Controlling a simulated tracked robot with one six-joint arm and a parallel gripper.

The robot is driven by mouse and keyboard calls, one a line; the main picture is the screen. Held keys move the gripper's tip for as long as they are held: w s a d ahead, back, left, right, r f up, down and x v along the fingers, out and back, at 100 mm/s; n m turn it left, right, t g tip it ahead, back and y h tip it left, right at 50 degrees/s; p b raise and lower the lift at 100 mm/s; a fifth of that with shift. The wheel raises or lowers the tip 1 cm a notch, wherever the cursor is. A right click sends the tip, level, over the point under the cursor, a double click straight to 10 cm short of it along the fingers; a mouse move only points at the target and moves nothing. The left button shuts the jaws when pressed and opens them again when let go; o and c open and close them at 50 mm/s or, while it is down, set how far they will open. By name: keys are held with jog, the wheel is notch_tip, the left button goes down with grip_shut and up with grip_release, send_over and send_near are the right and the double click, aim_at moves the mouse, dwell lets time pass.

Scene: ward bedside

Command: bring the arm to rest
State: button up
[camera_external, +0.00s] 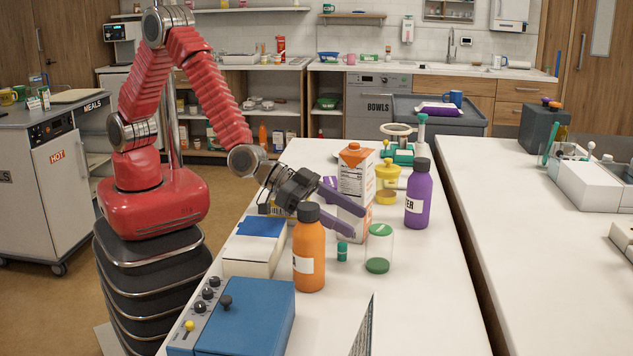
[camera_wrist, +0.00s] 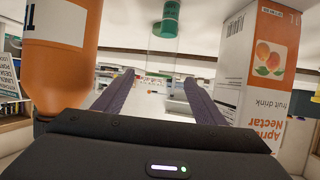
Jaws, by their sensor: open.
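My gripper (camera_external: 352,213) is open and empty, stretched out low over the white table in the external view. Its purple fingers also show in the wrist view (camera_wrist: 155,92), spread apart with nothing between them. An orange bottle (camera_external: 309,250) with a dark cap stands in front of the gripper, and it fills the left of the wrist view (camera_wrist: 62,45). An orange and white juice carton (camera_external: 356,172) stands right behind the fingers, and in the wrist view (camera_wrist: 232,65) it is close on the right. I cannot tell whether the fingers touch either.
A purple bottle (camera_external: 418,195) and yellow container (camera_external: 388,183) are farther right. A blue box (camera_external: 245,315) and a white box (camera_external: 250,258) lie nearer. The table's right front is mostly clear.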

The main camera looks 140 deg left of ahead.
jog(key=s+d+r+m+h, duration=0.2)
jog(key=d+r+h, duration=0.15)
jog(key=r, duration=0.65)
jog(key=s+d+r+m+g+h, duration=0.1)
jog(key=s+d+r, duration=0.2)
jog(key=s+d, duration=0.3)
jog(key=s+d+r+m+h, duration=0.1)
jog(key=s+d+r+h, duration=0.15)
jog(key=s+d, duration=0.4)
jog(key=s+d+m+g, duration=0.1)
jog(key=s+d, duration=0.3)
jog(key=s, duration=1)
jog(key=s+d+m+g, duration=0.1)
jog(key=s+d+g, duration=0.2)
jog(key=s, duration=1.2)
jog(key=shift+d+f+g, duration=0.3)
jog(key=shift+d+g, duration=0.1)
jog(key=shift+d, duration=0.6)
